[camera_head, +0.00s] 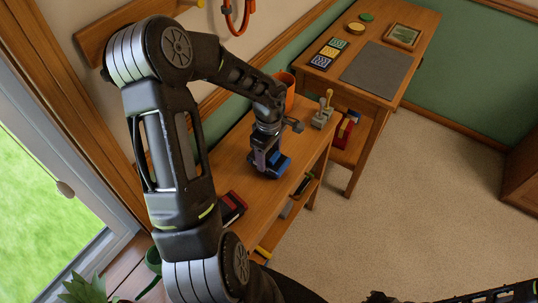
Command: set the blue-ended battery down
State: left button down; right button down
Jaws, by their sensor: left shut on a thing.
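My left arm reaches down over a wooden bench (231,165). My left gripper (268,158) points down and is shut on the blue-ended battery (281,166), a dark block with a blue end. The battery is at or just above the bench top; I cannot tell whether it touches. The fingers hide part of it. A similar dark block with a red end (232,207) lies on the bench nearer to me. My right gripper does not show; only dark arm parts are at the bottom right.
An orange container (286,84) and a grey metal tool with a yellow handle (323,115) stand at the bench's far end. A desk beyond holds a grey mat (377,67), patterned tiles and a framed picture (402,36). Bare bench lies between the two blocks. Carpet (400,190) is clear on the right.

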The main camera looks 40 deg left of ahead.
aim_at(269, 153)
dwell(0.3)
pick_arm(q)
jog(key=shift+c, duration=1.6)
grip_release()
jog(key=shift+f, duration=0.15)
notch_tip(269, 153, up, 12)
jog(key=p, duration=0.1)
